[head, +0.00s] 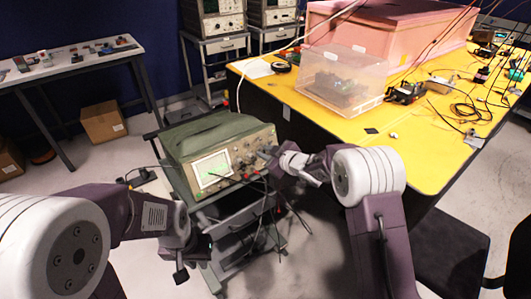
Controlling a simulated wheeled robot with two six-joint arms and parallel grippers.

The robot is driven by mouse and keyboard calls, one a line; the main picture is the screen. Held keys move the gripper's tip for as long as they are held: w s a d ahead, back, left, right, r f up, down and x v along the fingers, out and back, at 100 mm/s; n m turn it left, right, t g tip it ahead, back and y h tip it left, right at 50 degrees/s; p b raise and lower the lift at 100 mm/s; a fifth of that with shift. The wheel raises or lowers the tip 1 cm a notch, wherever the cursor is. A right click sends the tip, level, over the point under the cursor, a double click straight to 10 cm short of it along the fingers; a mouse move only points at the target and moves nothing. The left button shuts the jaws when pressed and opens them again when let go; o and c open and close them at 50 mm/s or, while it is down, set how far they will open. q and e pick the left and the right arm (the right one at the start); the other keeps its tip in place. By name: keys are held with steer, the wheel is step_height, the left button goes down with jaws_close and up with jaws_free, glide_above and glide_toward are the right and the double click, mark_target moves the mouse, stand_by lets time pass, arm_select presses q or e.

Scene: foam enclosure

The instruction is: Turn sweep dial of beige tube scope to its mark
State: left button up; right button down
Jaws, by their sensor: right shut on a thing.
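The beige tube scope (228,163) stands on a grey wheeled cart, with a green cover over its top and sides. Its lit green screen (211,170) is on the left of the front panel, and knobs are on the right. My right gripper (267,154) is at the right side of that panel, shut on what appears to be a dial there. The gripper hides the dial, and its mark cannot be made out. My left gripper (180,272) hangs low at the left front of the cart, apart from the scope; its jaw opening is unclear.
Dark leads hang from the scope's front over the cart (240,236). A yellow bench (420,150) with a clear box (343,80) and pink foam enclosure (385,25) stands right. A white table (75,65) stands back left. A cardboard box (102,122) lies on the floor.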

steer(key=c, duration=1.6)
jaws_free()
steer(key=shift+o, duration=0.2)
steer(key=v, duration=0.9)
steer(key=shift+p, duration=0.35)
